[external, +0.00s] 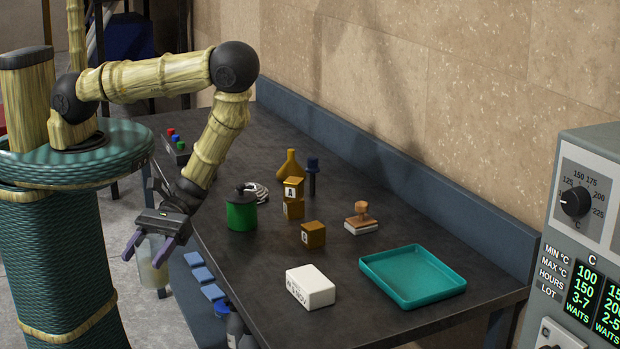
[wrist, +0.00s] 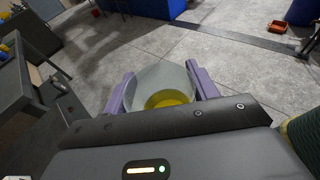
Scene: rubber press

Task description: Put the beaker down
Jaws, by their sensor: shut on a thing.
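My gripper (external: 150,245) is shut on a translucent beaker (external: 153,270), in front of the left edge of the dark table (external: 215,280), off the tabletop. In the wrist view the beaker (wrist: 165,82) sits between the two purple fingers (wrist: 162,92), with yellow liquid inside. It looks about upright. In the external view the fingers and palm hide part of the beaker. I cannot see any surface touching its underside.
On the table stand a green pot (external: 241,213), wooden blocks (external: 313,235), a white box (external: 310,287), a teal tray (external: 459,287), a stamp (external: 361,215) and an amber flask (external: 290,166). Blue pads (external: 203,275) and bottles (external: 236,328) are beside the near edge.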

